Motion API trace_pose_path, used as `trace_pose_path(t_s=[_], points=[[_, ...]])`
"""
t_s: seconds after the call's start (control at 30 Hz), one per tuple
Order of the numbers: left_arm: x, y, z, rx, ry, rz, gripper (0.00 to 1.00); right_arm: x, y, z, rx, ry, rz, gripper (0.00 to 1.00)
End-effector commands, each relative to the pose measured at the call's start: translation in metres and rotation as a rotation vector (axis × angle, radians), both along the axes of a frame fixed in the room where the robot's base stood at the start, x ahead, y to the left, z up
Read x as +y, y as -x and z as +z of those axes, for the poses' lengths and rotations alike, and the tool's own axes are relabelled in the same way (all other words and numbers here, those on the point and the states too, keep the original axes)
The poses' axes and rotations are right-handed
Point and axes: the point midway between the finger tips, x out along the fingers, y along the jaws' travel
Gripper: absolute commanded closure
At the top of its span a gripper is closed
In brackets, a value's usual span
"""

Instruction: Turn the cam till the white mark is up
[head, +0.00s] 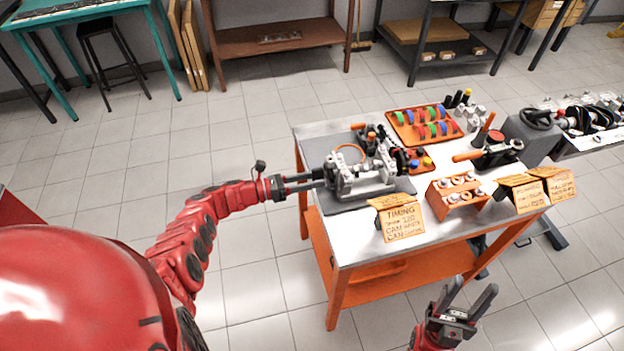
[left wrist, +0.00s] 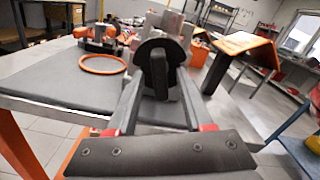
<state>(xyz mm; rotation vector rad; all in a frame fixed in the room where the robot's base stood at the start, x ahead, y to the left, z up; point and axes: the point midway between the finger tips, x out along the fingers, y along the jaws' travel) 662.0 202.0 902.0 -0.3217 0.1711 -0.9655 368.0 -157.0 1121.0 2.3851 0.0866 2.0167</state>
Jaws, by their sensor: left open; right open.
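The grey engine block (head: 358,180) sits on a dark mat at the left end of the workbench. My left gripper (head: 318,180) is open and reaches its left side, fingers level. In the left wrist view, a dark round disc with a raised bar, which looks like the cam (left wrist: 158,62), stands between the spread fingers of the left gripper (left wrist: 160,100). I cannot tell whether the fingers touch it. I cannot make out a white mark in either view. My right gripper (head: 470,298) is open and empty, off the bench's front edge.
An orange ring (head: 350,152) lies behind the block. A timing card (head: 402,222) stands at the front of the workbench (head: 345,240). An orange tray (head: 427,124) of coloured rings lies at the back, and an orange holder (head: 458,192) stands right of the card. Floor left of the bench is clear.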

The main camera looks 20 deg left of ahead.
Motion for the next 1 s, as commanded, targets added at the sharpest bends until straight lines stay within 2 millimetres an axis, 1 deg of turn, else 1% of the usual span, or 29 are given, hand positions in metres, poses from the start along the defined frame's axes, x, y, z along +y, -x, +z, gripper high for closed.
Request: trace_pose_path(t_s=[0.23,0.37,0.4,0.47,0.5,0.53,1.0], points=[[-0.0004,-0.0005,0.0002,0.000,0.000,0.000,0.49,0.0000,0.0000,0.0000,0.000,0.000,0.000,0.50],[-0.0002,-0.0005,0.0003,-0.001,-0.001,0.000,0.72,0.0000,0.0000,0.0001,0.000,0.000,0.000,0.50],[-0.0003,-0.0004,0.0002,-0.001,-0.001,0.000,0.79,0.0000,0.0001,0.0001,0.000,0.000,0.000,0.50],[-0.0003,-0.0005,0.0002,-0.001,-0.001,0.000,0.90,0.0000,0.0000,0.0001,0.000,0.000,0.000,0.50],[-0.0002,-0.0005,0.0002,-0.001,-0.001,0.001,0.97,0.0000,0.0000,0.0000,0.000,0.000,0.000,0.50],[-0.0001,-0.0006,0.0003,-0.001,-0.001,0.001,1.00,0.0000,0.0000,0.0000,0.000,0.000,0.000,0.50],[-0.0001,-0.0005,-0.0002,-0.030,-0.020,0.001,1.00,0.0000,0.0001,-0.0009,0.000,0.000,0.000,0.50]])
